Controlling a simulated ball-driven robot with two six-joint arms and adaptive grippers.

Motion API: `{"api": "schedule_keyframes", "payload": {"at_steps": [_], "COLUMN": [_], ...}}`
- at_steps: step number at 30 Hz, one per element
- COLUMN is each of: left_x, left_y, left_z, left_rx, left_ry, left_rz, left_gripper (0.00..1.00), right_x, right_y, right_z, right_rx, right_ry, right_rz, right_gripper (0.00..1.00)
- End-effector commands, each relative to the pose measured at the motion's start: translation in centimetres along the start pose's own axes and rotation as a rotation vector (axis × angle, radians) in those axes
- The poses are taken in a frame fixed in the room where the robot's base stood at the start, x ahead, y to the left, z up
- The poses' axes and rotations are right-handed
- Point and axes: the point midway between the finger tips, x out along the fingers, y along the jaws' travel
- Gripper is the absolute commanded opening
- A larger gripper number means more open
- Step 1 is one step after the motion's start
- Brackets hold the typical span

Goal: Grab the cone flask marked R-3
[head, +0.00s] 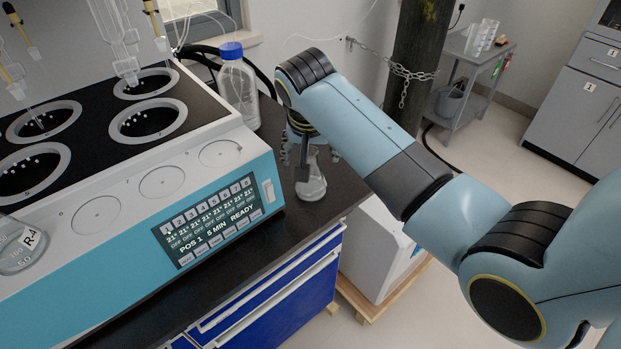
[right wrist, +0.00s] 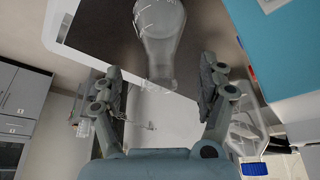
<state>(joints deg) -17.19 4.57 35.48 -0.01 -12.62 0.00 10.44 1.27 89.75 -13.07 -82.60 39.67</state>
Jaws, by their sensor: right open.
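A clear conical flask (head: 313,186) stands upright on the dark bench top at the right end of the distiller. No R-3 mark is readable on it. It also shows in the right wrist view (right wrist: 160,28), with its neck towards my gripper. My right gripper (head: 306,152) is just above and beside this flask in the head view. In the right wrist view my right gripper (right wrist: 158,68) is open, with one finger on each side of the neck and gaps on both sides. Another flask, labelled R-4 (head: 18,257), is at the left edge. My left gripper is not in view.
The distiller (head: 95,265), with its round wells and lit display (head: 212,222), fills the left. A blue-capped bottle (head: 237,85) stands behind the flask. The dark bench top (head: 338,190) ends just right of the flask. Blue drawers (head: 285,300) are below.

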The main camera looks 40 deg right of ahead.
Motion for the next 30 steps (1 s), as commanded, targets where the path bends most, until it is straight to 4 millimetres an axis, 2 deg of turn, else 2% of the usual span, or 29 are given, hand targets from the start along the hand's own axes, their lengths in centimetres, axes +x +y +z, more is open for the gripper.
{"api": "schedule_keyframes", "payload": {"at_steps": [7, 10, 17, 30], "left_x": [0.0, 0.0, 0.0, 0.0], "left_y": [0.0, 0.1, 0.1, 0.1], "left_z": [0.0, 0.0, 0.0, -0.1], "left_rx": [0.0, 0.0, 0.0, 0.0], "left_ry": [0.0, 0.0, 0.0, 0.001], "left_rz": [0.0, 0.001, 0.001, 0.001], "left_gripper": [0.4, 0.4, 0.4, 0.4], "right_x": [3.8, 4.4, 4.5, 4.5], "right_y": [-0.1, -0.1, -0.1, -0.1], "right_z": [-0.1, -0.1, -0.1, -0.1], "right_rx": [-0.002, -0.001, -0.001, -0.002], "right_ry": [-0.001, 0.0, 0.0, 0.0], "right_rz": [0.002, 0.0, -0.001, 0.0], "right_gripper": [0.75, 0.75, 0.74, 0.17]}}
